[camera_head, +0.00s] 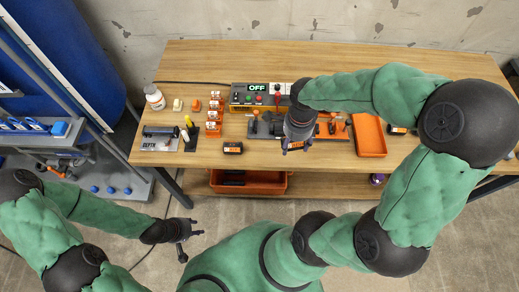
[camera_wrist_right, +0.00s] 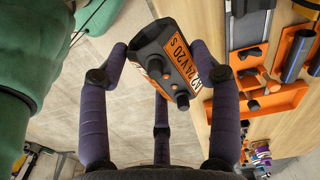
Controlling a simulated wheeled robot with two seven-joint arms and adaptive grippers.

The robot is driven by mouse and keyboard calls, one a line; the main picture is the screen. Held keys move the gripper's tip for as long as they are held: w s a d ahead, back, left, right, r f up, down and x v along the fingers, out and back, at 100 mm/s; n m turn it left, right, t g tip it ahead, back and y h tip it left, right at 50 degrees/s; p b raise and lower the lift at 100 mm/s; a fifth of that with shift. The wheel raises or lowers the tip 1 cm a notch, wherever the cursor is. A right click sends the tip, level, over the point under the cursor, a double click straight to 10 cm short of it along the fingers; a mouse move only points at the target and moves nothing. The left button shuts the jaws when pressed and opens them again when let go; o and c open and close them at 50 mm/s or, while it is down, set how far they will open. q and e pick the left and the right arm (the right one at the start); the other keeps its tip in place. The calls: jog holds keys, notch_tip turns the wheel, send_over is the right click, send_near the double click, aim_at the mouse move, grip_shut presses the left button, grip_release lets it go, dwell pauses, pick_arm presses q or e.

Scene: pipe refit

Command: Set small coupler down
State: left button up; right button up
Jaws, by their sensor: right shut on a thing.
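My right gripper (camera_head: 295,147) is above the front part of the wooden workbench (camera_head: 200,68). In the right wrist view its purple-sleeved fingers close around a black block with an orange label and two black knobs, which I take for the small coupler (camera_wrist_right: 157,55). The label partly reads "24 V 20 S". In the head view the coupler is mostly hidden under the gripper. My left gripper (camera_head: 192,244) is open and empty, in front of the bench over the floor.
A black block with an orange label (camera_head: 233,148) lies on the bench left of my right gripper. An orange tray (camera_head: 369,136) is to the right. An orange bin (camera_head: 248,188) sits below. Bare wood lies along the front.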

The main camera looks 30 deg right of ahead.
jog(key=shift+s+d+r+m, duration=0.1)
jog(key=shift+s+d+m, duration=0.05)
jog(key=shift+s+m, duration=0.35)
jog(key=shift+s+d+r+m, duration=0.1)
jog(key=shift+s+d+m, duration=0.05)
jog(key=shift+s+m, duration=0.3)
jog(key=shift+a+f+m, duration=0.1)
jog(key=shift+f+m, duration=0.05)
jog(key=shift+m, duration=0.1)
jog(key=w+a+f+b, duration=0.1)
jog(key=w+a+f, duration=0.1)
jog(key=w+f, duration=0.1)
jog(key=w+a+f+b, duration=0.1)
jog(key=w+a+f, duration=0.1)
jog(key=w+f, duration=0.1)
jog(key=w+a+f+b, duration=0.1)
jog(key=w+a+f, duration=0.2)
jog(key=w, duration=0.2)
jog(key=shift+w+f+b, duration=0.1)
jog(key=shift+b, duration=0.3)
jog(key=shift+w+a+f, duration=0.1)
jog(key=shift+a+f, duration=0.05)
jog(key=shift+f, duration=0.05)
notch_tip(320, 180, down, 3)
jog(key=shift+w+f+b, duration=0.1)
jog(key=shift+f+b, duration=0.1)
jog(key=shift+b, duration=0.55)
jog(key=shift+r, duration=0.1)
